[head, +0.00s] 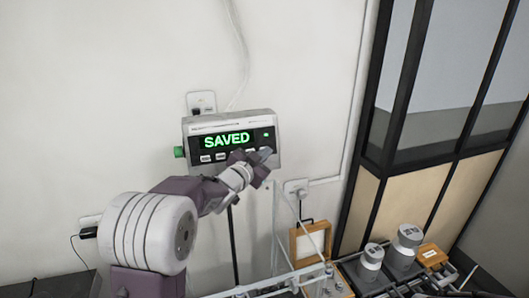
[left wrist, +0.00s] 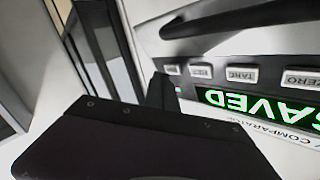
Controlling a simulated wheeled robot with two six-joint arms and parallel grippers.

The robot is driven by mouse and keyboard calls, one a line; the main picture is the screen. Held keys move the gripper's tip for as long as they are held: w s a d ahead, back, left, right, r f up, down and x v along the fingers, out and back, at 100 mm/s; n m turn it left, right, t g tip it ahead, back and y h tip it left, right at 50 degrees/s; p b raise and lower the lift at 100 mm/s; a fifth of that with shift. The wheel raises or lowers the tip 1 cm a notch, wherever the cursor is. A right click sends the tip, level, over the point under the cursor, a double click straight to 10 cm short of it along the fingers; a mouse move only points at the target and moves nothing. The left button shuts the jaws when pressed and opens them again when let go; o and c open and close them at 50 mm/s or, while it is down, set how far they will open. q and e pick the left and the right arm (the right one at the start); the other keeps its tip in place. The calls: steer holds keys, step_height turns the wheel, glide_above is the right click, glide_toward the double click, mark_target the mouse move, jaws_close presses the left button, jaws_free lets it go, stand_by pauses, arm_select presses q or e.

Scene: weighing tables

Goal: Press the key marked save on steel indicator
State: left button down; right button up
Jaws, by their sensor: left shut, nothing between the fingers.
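I cannot make out a key marked save. My left gripper (head: 264,154) is shut and empty, its tip at the lower right of the indicator's front, hiding part of the key row. In the left wrist view its dark fingers (left wrist: 161,92) are close to the panel; I cannot tell if they touch. My right gripper is not in view.
A wall socket (head: 202,102) is above the indicator and another (head: 296,187) below right. Metal cylinders (head: 404,245) and a wooden-framed case (head: 311,243) stand at the lower right. A dark-framed glass partition (head: 440,125) is on the right.

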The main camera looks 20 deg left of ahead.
arm_select(q)
steer(key=shift+s+d, duration=0.15)
steer(key=shift+s, duration=0.05)
steer(key=s+d, duration=0.1)
steer(key=s+r+b, duration=0.1)
steer(key=s+d, duration=0.1)
steer(key=s, duration=0.1)
steer(key=shift+d+r+b, duration=0.25)
steer(key=shift+d+b, duration=0.05)
steer(key=shift+b, duration=0.05)
stand_by(0.5)
